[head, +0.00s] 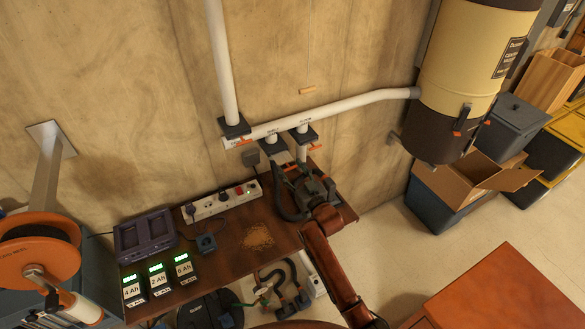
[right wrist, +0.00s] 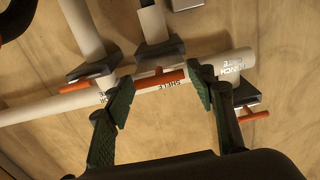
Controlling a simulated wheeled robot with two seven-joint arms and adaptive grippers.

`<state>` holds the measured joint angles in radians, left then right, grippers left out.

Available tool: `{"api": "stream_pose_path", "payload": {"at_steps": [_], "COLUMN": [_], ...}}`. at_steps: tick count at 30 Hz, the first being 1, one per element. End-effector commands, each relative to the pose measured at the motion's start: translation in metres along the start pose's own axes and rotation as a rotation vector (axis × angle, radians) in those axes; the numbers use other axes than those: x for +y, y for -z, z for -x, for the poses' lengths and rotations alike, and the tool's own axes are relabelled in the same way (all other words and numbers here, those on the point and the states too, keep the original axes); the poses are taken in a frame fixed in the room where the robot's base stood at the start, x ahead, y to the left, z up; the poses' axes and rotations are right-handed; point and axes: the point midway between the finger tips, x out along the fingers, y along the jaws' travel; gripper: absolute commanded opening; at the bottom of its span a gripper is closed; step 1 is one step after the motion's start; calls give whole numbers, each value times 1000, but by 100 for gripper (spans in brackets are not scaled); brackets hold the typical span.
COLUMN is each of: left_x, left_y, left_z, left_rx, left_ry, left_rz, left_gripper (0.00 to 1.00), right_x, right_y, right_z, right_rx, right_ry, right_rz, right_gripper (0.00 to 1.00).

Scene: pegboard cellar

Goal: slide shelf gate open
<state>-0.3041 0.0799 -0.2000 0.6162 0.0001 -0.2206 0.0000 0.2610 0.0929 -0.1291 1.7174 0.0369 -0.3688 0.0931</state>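The shelf gate (head: 272,142) is the middle one of three dark gates on the white pipe along the wall. Its orange handle (right wrist: 160,80) shows in the right wrist view beside the printed word SHELF. My right gripper (head: 289,168) is in front of the pipe, over the back of the bench. In the wrist view its two green-padded fingers (right wrist: 162,94) are spread wide, one on each side of the handle, with gaps between. Nothing is held. My left gripper is not in view.
The neighbouring gates with orange handles are close: the bench gate (right wrist: 248,95) and another gate (right wrist: 92,70). The bench (head: 225,255) below carries a power strip (head: 222,200), a charger (head: 145,236) and battery packs. A cream and black collector drum (head: 465,80) hangs at the right.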

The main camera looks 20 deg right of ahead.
Motion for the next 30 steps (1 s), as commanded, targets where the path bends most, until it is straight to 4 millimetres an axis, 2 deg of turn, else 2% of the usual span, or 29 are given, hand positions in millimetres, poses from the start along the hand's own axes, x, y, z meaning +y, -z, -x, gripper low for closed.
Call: {"api": "stream_pose_path", "payload": {"at_steps": [10, 14, 17, 24, 30], "left_x": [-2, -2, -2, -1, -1], "left_y": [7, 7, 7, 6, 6], "left_z": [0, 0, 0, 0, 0], "left_rx": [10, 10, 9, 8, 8], "left_ry": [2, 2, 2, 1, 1], "left_rz": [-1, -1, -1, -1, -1], "left_gripper": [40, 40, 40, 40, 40], "right_x": [0, 1, 1, 1, 0], "right_y": [1, 0, -1, -1, -1], "right_z": [0, 9, 24, 75, 106], "right_rx": [1, -1, -1, -2, -2], "right_ry": [0, -1, -1, -1, 0], "right_rz": [-1, 0, 0, 1, -1], "right_gripper": [58, 58, 58, 58, 58]}}
